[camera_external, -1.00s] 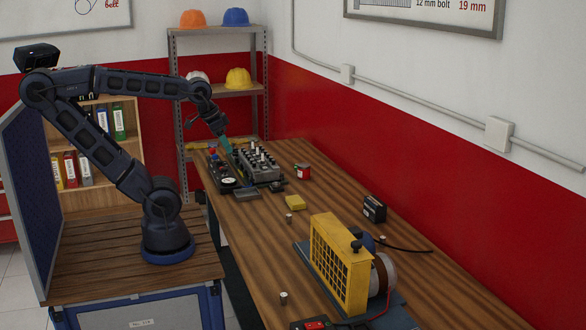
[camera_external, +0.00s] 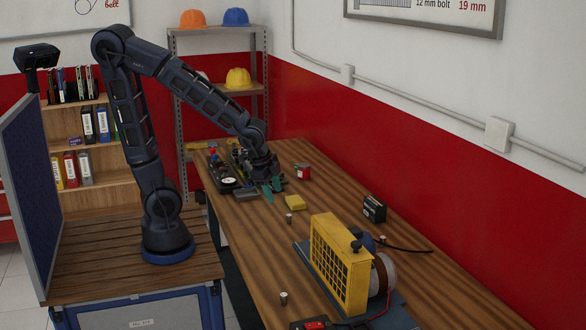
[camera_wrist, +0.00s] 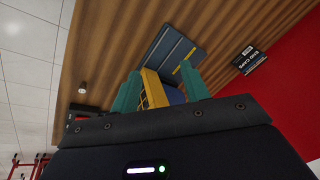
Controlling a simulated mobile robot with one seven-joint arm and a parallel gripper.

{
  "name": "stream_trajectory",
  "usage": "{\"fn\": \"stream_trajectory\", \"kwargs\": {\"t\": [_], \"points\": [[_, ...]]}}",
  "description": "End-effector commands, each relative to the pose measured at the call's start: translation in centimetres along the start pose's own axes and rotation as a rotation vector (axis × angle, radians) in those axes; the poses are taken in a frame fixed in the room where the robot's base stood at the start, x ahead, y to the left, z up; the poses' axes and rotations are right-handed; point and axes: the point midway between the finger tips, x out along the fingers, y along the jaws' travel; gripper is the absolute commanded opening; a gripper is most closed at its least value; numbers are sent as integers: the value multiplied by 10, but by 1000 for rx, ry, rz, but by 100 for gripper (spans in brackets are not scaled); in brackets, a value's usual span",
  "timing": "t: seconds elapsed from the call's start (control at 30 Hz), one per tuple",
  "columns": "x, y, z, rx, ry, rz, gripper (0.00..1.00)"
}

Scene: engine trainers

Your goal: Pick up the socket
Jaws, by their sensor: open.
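Small silver cylinders that look like sockets stand on the bench in the outside view: one near the middle (camera_external: 289,218), one at the front left (camera_external: 284,298), and one behind the yellow guard (camera_external: 382,240). I cannot tell which is the task's socket. One small cylinder shows left of my fingers in the wrist view (camera_wrist: 82,88). My gripper (camera_external: 272,190) has teal fingers, open, pointing down over the bench's far part, behind the middle cylinder. In the wrist view, the fingers (camera_wrist: 162,90) are apart, with nothing visibly held.
A yellow guard (camera_external: 340,265) stands on a machine at the bench's front. A black box (camera_external: 374,208) stands at right. Bare wood lies around the middle cylinder.

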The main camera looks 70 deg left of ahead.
Motion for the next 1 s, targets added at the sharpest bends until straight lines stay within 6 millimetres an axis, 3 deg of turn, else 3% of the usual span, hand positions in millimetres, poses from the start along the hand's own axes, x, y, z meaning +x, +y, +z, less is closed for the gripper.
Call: {"fn": "stream_trajectory", "kwargs": {"t": [0.2,0.5,0.8,1.0], "points": [[43,49,-33,201,18,86,46],[82,132,-67,453,101,238,46],[92,209,-87,630,219,389,46],[90,229,-92,669,257,427,46]]}}
